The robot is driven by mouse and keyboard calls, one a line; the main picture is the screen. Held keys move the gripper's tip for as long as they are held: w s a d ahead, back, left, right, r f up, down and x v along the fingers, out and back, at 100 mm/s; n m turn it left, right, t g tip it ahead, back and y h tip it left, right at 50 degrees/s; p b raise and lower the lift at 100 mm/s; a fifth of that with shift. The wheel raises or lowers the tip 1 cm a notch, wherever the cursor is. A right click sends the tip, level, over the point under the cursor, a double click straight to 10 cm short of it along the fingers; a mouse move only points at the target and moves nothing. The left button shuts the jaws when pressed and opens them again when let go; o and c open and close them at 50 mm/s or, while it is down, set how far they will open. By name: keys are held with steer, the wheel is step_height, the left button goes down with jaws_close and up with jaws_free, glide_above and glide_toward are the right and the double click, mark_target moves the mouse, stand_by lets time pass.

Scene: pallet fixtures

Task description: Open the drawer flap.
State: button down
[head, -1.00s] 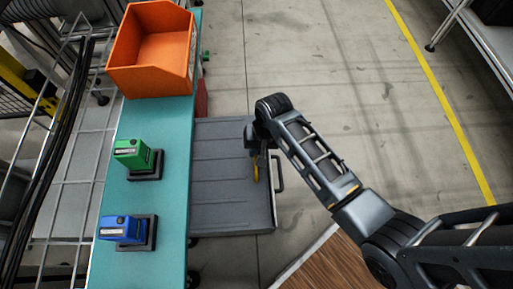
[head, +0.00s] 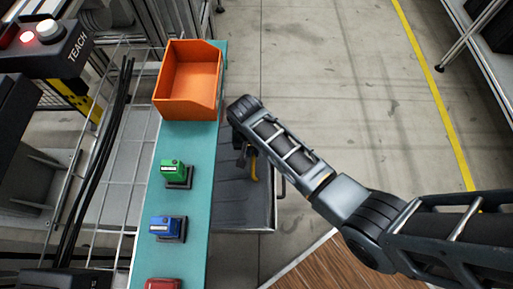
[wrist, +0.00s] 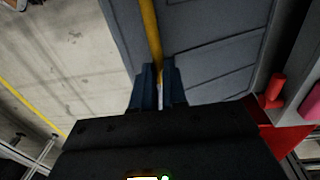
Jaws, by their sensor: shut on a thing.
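The grey drawer flap (head: 235,205) is a flat ribbed panel extending from under the right side of the teal bench in the head view. Its panel also fills the upper middle of the wrist view (wrist: 210,50). My gripper (head: 249,155) is over the flap, pointing down. In the wrist view my gripper's two fingers (wrist: 158,70) are closed around a yellow bar (wrist: 151,35). The bar also shows in the head view (head: 255,168). Its far end and how it joins the flap cannot be told.
The teal bench (head: 191,200) carries an orange bin (head: 190,85), a green block (head: 172,166), a blue block (head: 163,225) and a red block (head: 163,284). A wire rack (head: 120,170) stands left. Concrete floor (head: 330,80) is clear beyond the arm.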

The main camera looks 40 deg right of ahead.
steer(key=c, duration=1.2)
jaws_free()
steer(key=shift+o, duration=0.2)
step_height(320, 180, up, 8)
steer(key=p, duration=0.2)
steer(key=shift+w+a, duration=0.2)
steer(key=shift+a, duration=0.1)
steer(key=shift+f, duration=0.1)
